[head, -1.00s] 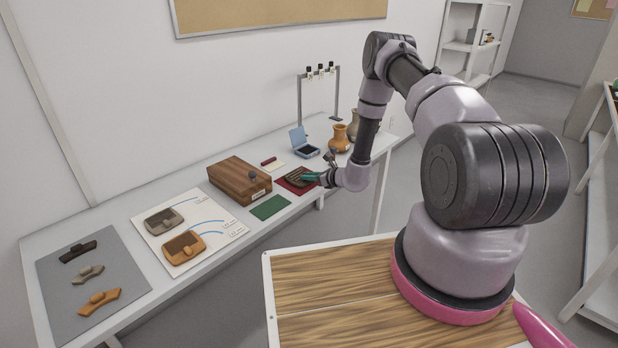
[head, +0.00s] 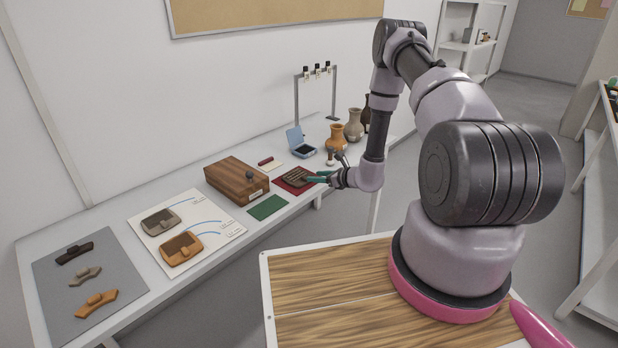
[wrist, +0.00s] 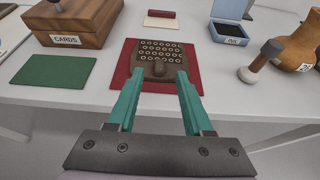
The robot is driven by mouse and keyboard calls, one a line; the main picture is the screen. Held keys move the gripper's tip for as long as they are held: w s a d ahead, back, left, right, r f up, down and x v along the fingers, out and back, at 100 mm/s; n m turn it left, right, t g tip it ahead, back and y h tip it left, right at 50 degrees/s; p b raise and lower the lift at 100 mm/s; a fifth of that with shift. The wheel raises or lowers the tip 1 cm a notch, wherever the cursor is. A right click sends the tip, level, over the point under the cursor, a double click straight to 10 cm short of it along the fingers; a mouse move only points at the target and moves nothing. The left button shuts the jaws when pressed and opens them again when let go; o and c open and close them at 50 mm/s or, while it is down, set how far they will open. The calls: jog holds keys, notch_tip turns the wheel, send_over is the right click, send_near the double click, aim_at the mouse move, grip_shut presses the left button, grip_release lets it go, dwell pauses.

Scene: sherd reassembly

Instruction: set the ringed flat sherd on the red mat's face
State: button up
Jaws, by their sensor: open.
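The ringed flat sherd (wrist: 162,52) is a brown plate with rows of pale rings and a raised knob on its near side. It lies flat on the red mat (wrist: 122,75), within the mat's edges, in the wrist view. In the head view the sherd (head: 297,175) also rests on the red mat (head: 283,183). My gripper (wrist: 156,75) has teal fingers spread apart, one on each side near the knob, with nothing held between them. In the head view my gripper (head: 318,178) is low at the mat's right edge.
A green mat (wrist: 55,70) lies left of the red one. A wooden cards box (wrist: 75,22) stands behind it. A blue open box (wrist: 230,30), a stamp-like tool (wrist: 262,60) and an orange jar (wrist: 300,48) stand right. The table's front edge is close.

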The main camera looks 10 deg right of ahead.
jog(key=v, duration=0.6)
jog(key=s+a+r+n+g+y, duration=0.1)
jog(key=s+a+r+n+g, duration=0.2)
jog(key=r, duration=0.7)
jog(key=s+a+r+n+g+y, duration=0.15)
jog(key=a+r+n, duration=0.3)
jog(key=r, duration=0.55)
jog(key=s+a+r+n+g+y, duration=0.25)
jog(key=r+n, duration=0.25)
jog(key=r, duration=0.5)
jog(key=s+r+n+g+h, duration=0.2)
jog(key=s+r+n+h, duration=0.2)
jog(key=s+r+n, duration=0.45)
jog(key=s+d+r+n+t+h, duration=0.1)
jog(key=s+d+r+t+h, duration=0.1)
jog(key=s, duration=0.5)
jog(key=s+d+r+n+t+h, duration=0.2)
jog(key=s+d+r+t+h, duration=0.1)
jog(key=s+d+r, duration=0.4)
notch_tip(320, 180, up, 2)
jog(key=shift+s+r+n+h, duration=0.2)
jog(key=shift+s+n+h, duration=0.1)
jog(key=shift+s+h, duration=0.55)
